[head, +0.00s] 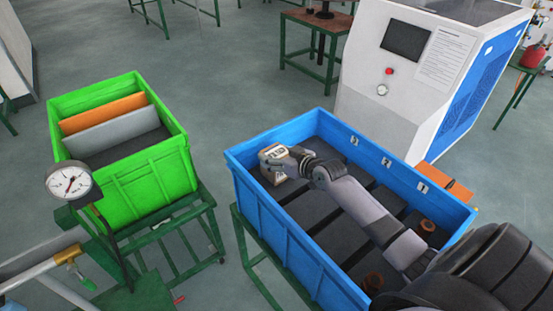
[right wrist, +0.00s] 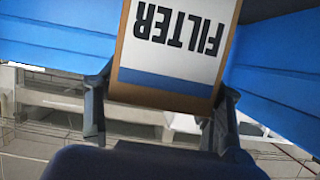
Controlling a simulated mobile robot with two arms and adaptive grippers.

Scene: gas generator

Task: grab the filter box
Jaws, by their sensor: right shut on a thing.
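The filter box (head: 272,163) is a small white and brown carton in the far left corner of the blue crate (head: 268,218). In the right wrist view the filter box (right wrist: 175,45) shows the word FILTER upside down above a blue stripe. My right gripper (head: 294,160) reaches into the crate from the right and is shut on the box. In the right wrist view its two fingers (right wrist: 160,115) stand on either side of the box's lower end. Whether the box touches the crate floor is hidden. My left gripper is not in view.
Brown round parts (head: 427,226) sit near the right end of the blue crate, which has dark compartments. A green crate (head: 150,183) with orange and grey panels stands left on a green stand. A pressure gauge (head: 69,182) is in front of it. A white machine (head: 390,110) stands behind.

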